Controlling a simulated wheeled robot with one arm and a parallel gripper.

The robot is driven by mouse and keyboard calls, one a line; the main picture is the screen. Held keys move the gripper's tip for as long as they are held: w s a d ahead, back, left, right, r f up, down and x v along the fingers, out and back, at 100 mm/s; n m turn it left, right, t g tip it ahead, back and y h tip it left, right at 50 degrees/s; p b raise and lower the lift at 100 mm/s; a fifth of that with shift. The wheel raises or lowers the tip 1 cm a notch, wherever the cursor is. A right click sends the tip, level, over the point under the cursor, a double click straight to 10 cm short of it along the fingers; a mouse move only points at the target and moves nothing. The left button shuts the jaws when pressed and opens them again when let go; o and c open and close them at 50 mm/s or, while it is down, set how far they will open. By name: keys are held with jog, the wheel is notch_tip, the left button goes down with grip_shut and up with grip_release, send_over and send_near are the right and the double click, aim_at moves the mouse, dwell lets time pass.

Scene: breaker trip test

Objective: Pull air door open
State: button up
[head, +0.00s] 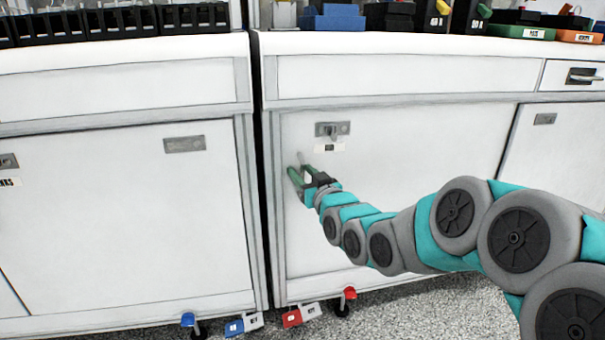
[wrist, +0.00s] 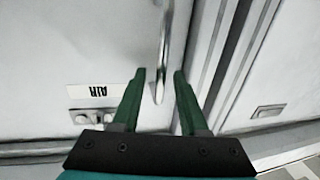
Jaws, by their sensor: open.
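The air door (head: 410,190) is a white cabinet door and looks flush with its frame in the head view. Its AIR label (head: 329,148) sits near its upper left corner and shows upside down in the wrist view (wrist: 97,91). A vertical metal bar handle (wrist: 163,45) is on the door below the label; a bit of it shows in the head view (head: 303,160). My gripper (wrist: 160,75) is open, with one green finger on each side of the handle's end. It shows in the head view (head: 298,171). I cannot tell whether either finger touches the handle.
A grey latch plate (head: 332,129) is above the label. A second white cabinet (head: 120,220) stands at the left across a narrow gap. Red (head: 301,314) and blue (head: 244,324) pedals are on the floor below. Bins and trays (head: 520,32) line the counter above.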

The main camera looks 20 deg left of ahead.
grip_shut()
dwell(0.4)
dwell(1.1)
